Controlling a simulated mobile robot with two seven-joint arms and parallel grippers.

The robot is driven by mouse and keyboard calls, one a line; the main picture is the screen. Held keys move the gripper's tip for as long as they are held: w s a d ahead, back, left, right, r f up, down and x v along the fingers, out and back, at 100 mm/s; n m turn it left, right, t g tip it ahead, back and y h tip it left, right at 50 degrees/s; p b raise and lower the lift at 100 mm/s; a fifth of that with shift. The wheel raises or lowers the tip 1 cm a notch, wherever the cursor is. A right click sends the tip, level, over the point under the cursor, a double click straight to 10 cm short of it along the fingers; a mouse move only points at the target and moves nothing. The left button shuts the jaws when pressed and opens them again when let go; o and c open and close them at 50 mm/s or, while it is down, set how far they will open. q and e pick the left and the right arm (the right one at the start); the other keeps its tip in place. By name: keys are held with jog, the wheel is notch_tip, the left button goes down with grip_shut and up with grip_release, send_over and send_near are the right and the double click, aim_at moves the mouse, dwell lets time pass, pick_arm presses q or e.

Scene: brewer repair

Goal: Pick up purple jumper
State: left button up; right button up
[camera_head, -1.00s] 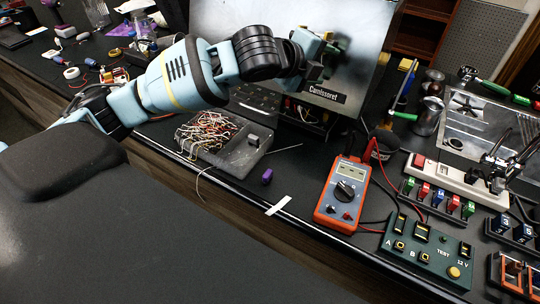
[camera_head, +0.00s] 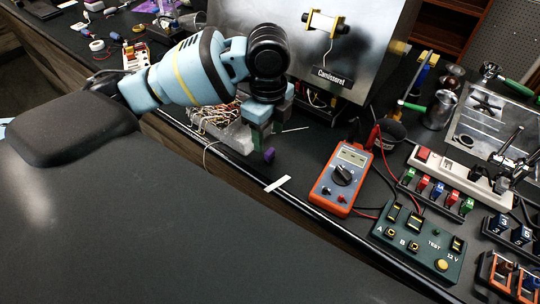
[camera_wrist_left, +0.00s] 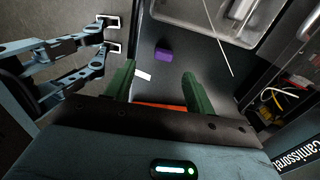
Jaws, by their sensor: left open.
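The purple jumper (camera_head: 269,155) is a small block on the dark bench top, near its front edge. In the left wrist view the jumper (camera_wrist_left: 163,55) lies beyond the open fingertips, between their lines, with nothing gripping it. My left gripper (camera_head: 261,128) points down just above and behind the jumper in the head view. Its two green fingers show spread and empty in the left wrist view (camera_wrist_left: 157,78). The gap from the fingertips to the jumper is hard to judge.
A tray of tangled wires (camera_head: 228,133) is close to the left of the gripper. The metal brewer panel (camera_head: 335,50) stands behind. A white strip (camera_head: 277,184) lies on the bench edge. An orange multimeter (camera_head: 342,180) and green test box (camera_head: 420,240) stand to the right.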

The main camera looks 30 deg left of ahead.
aim_at(270, 151)
pick_arm(q)
jog(key=shift+w+f, duration=0.15)
jog(key=shift+f, duration=1.65)
jog(key=shift+w+f, duration=0.15)
jog(key=shift+f, duration=1.65)
jog(key=c, duration=1)
